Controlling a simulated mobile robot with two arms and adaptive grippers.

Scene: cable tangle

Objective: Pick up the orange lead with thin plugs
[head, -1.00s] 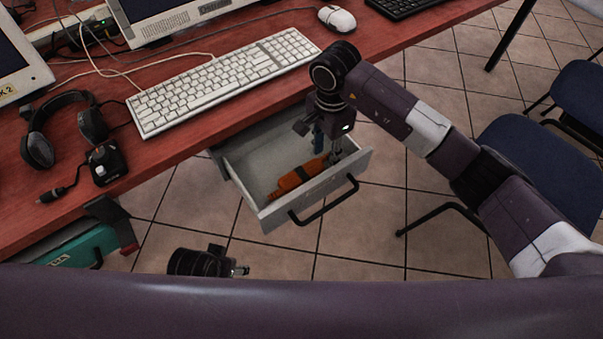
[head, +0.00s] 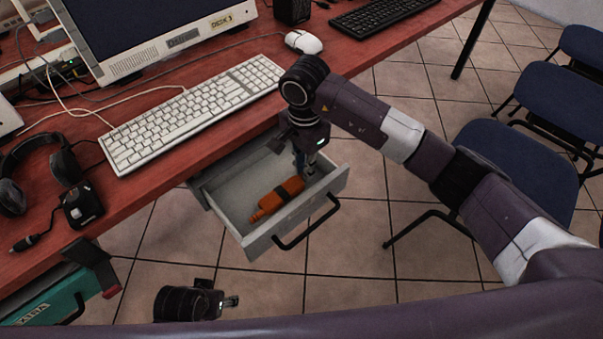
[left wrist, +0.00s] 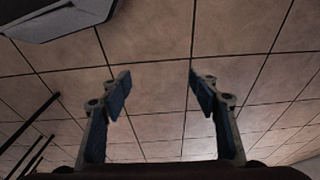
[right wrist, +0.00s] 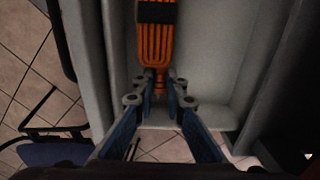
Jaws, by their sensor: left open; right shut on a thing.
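The orange lead (head: 270,203) lies bundled, with a black band around its middle, in the open grey drawer (head: 222,209). My right gripper (head: 306,172) reaches down into the drawer at its right end. In the right wrist view, the right gripper (right wrist: 161,80) is shut on the near, narrow end of the orange lead (right wrist: 156,45); the bundle stretches away from the fingers. The lead still appears low in the drawer. My left gripper (head: 231,300) is open and empty over the floor; its spread fingers show in the left wrist view (left wrist: 158,82).
The drawer walls and its black handle (head: 306,223) are close around my right gripper. Above is the red desk (head: 137,190) with a white keyboard (head: 193,112), mouse (head: 304,41) and headset (head: 62,160). Blue chairs (head: 512,168) stand at right.

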